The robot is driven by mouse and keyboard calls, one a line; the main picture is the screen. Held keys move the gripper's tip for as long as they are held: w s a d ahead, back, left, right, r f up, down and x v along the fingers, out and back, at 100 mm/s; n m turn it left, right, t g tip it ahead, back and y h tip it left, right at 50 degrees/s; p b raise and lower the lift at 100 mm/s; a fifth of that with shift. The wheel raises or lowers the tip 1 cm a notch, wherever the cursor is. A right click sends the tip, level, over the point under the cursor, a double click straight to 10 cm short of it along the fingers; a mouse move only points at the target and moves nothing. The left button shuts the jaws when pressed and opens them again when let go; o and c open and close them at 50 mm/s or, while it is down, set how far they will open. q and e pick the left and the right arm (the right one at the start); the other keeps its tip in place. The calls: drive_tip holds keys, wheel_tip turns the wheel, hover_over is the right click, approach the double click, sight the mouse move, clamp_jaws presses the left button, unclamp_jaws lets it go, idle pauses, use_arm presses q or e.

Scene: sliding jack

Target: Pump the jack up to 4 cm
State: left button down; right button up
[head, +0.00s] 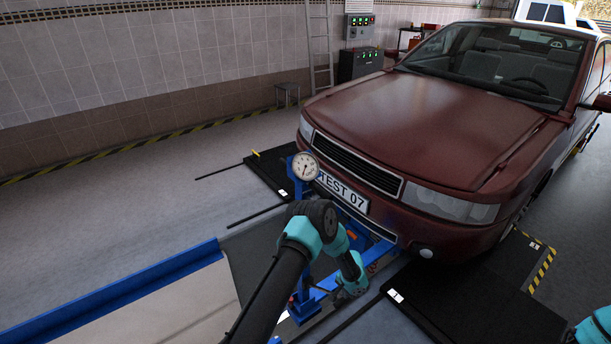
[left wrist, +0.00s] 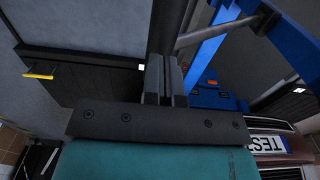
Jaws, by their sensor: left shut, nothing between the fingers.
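The blue jack (head: 305,297) stands low in front of the red car, partly hidden behind my left arm. Its round white dial gauge (head: 306,166) stands upright above the blue frame beside the number plate. In the left wrist view, blue jack beams (left wrist: 215,45) lie to the right. A dark round bar (left wrist: 171,25) runs just beyond the fingertips of my left gripper (left wrist: 165,62). The fingers are shut and empty; whether they touch the bar is unclear. In the head view the left gripper (head: 342,292) is low beside the jack. The right gripper is out of view.
The red car (head: 430,115) fills the right side, its front bumper close above the jack. Black plates (head: 470,305) lie on the floor to either side. A blue rail (head: 120,295) runs along the lower left. Open grey floor lies further left.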

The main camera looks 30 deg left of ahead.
use_arm(q)
drive_tip(key=shift+f, duration=0.25)
drive_tip(key=shift+f, duration=0.25)
drive_tip(key=s+d+f, duration=0.1)
drive_tip(key=d+f, duration=0.2)
drive_tip(key=f, duration=0.4)
drive_tip(key=shift+s+d, duration=0.35)
drive_tip(key=shift+s, duration=0.05)
idle(0.4)
drive_tip(key=shift+d+f, duration=0.85)
drive_tip(key=shift+f, duration=2.55)
wheel_tip(320, 180, up, 7)
drive_tip(key=a, duration=0.1)
drive_tip(key=shift+a, duration=0.3)
